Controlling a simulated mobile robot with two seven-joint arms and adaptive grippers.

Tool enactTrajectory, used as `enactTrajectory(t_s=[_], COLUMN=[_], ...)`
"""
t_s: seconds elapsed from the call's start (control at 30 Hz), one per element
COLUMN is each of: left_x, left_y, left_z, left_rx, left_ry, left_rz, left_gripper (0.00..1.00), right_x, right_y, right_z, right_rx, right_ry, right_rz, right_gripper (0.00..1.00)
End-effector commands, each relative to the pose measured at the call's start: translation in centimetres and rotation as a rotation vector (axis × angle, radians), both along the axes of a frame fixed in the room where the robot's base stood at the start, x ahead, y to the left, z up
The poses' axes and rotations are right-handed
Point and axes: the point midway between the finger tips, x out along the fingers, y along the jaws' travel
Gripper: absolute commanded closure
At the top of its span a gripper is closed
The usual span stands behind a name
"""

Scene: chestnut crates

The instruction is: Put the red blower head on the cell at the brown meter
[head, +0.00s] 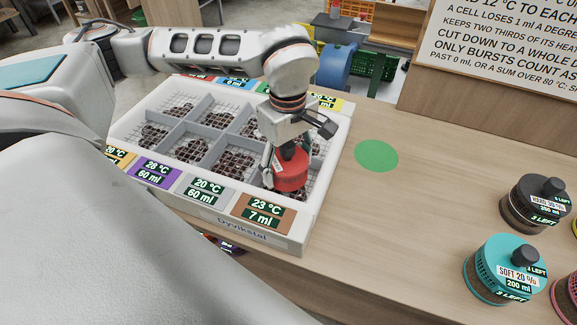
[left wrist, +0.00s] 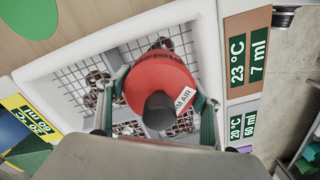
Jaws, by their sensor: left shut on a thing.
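The red blower head (head: 291,177), with a dark knob on top, is held upright by my left gripper (head: 289,158). It is over the near right cell of the white crate (head: 323,185), beside the brown meter (head: 263,212) reading 23 °C and 7 ml. In the left wrist view the red head (left wrist: 155,78) sits between the two fingers, over a wire grid with chestnuts, with the brown meter (left wrist: 247,50) to its right. It hides much of the cell. I cannot tell whether it touches the grid. My right gripper is out of view.
Purple (head: 154,170) and grey (head: 200,189) meters line the crate's near edge. A green disc (head: 376,156) lies on the counter to the right. A black-topped canister (head: 535,203) and a teal one (head: 505,268) stand further right. The counter between is clear.

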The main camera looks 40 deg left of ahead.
Motion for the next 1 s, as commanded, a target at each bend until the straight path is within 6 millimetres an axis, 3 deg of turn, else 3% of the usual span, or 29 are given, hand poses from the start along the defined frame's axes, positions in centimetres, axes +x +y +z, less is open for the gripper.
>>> enactTrajectory(t_s=[0.43, 0.47, 0.5, 0.8, 1.0], left_x=[0.1, 0.0, 0.0, 0.0, 0.2], left_y=[0.0, 0.0, 0.0, 0.0, 0.0], left_z=[-0.9, -0.9, -0.9, -0.7, 1.9], left_rx=[-0.001, 0.000, 0.000, -0.001, -0.001], left_ry=[-0.002, -0.001, -0.001, -0.002, -0.007], left_rz=[-0.001, -0.001, -0.001, -0.001, 0.000], left_gripper=[0.74, 0.30, 0.28, 0.28, 0.28], right_x=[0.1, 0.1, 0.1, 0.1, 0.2], right_y=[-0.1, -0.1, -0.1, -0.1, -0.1], right_z=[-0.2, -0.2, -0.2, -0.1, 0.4], right_rx=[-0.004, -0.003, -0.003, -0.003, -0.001], right_ry=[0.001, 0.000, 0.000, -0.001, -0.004], right_rz=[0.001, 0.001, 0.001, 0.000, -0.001], right_gripper=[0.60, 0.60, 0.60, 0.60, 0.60])
